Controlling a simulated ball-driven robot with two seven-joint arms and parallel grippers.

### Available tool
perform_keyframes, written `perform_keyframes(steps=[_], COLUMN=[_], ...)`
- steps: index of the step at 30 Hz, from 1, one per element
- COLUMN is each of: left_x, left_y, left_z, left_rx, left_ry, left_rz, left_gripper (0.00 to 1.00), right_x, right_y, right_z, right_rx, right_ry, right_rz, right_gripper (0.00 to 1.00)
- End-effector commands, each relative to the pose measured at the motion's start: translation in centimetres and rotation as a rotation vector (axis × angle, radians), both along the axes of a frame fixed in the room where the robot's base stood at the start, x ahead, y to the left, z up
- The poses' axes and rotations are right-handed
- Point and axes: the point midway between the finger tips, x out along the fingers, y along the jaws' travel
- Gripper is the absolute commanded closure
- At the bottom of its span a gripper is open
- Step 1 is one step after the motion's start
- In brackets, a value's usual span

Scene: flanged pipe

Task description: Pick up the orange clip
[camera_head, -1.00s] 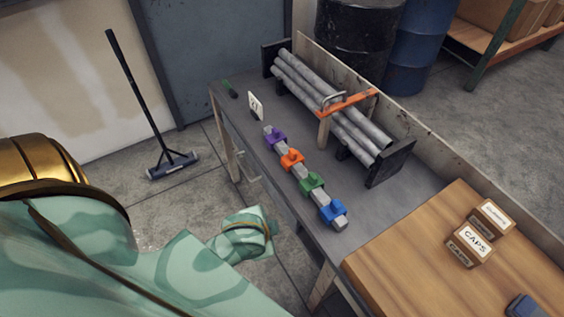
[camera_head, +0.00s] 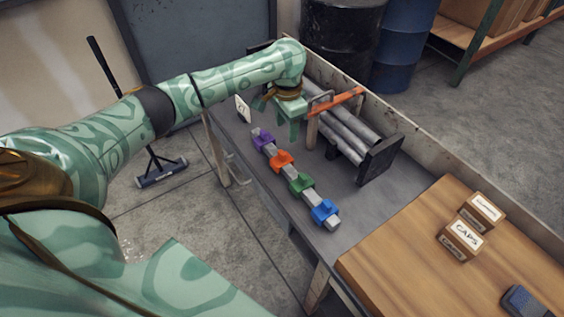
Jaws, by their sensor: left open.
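The orange clip (camera_head: 281,160) sits on a grey bar on the bench, between the purple clip (camera_head: 262,139) and the green clip (camera_head: 300,183). The blue clip (camera_head: 324,211) is at the near end of the same bar. My left gripper (camera_head: 302,138) is open, with its fingers pointing down above the bench, behind and to the right of the orange clip and apart from it. Nothing shows between its fingers. My right gripper is not in view.
Grey pipes (camera_head: 350,137) lie in a dark rack (camera_head: 380,160) behind the clips, with an orange bar (camera_head: 340,101) across them close to my left gripper. A white card (camera_head: 243,108) stands at the left. Small boxes (camera_head: 461,239) sit on the wooden board (camera_head: 400,262).

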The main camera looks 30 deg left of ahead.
Motion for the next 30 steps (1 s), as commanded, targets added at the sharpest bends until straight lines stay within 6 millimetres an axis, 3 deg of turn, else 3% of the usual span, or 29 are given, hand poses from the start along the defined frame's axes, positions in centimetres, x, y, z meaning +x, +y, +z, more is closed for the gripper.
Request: perform_keyframes(steps=[2, 5, 15, 18, 26, 30], left_x=[0.7, 1.0, 1.0, 1.0, 1.0, 1.1], left_y=[1.6, 2.4, 2.3, 2.3, 2.3, 2.2], left_z=[1.8, 2.0, -6.2, -7.7, -9.2, -11.7], left_rx=[-0.005, -0.014, -0.017, -0.018, -0.018, -0.018], left_ry=[0.011, 0.022, 0.029, 0.025, 0.023, 0.026], left_rz=[0.054, 0.088, 0.09, 0.09, 0.089, 0.088], left_gripper=[0.47, 0.47, 0.47, 0.47, 0.47, 0.47], right_x=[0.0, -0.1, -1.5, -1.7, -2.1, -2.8], right_y=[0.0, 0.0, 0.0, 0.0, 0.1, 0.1], right_z=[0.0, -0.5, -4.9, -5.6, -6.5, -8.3], right_rx=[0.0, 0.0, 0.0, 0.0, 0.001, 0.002], right_ry=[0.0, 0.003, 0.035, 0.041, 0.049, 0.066], right_rz=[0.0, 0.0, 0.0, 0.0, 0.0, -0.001], right_gripper=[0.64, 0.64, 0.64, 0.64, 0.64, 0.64])
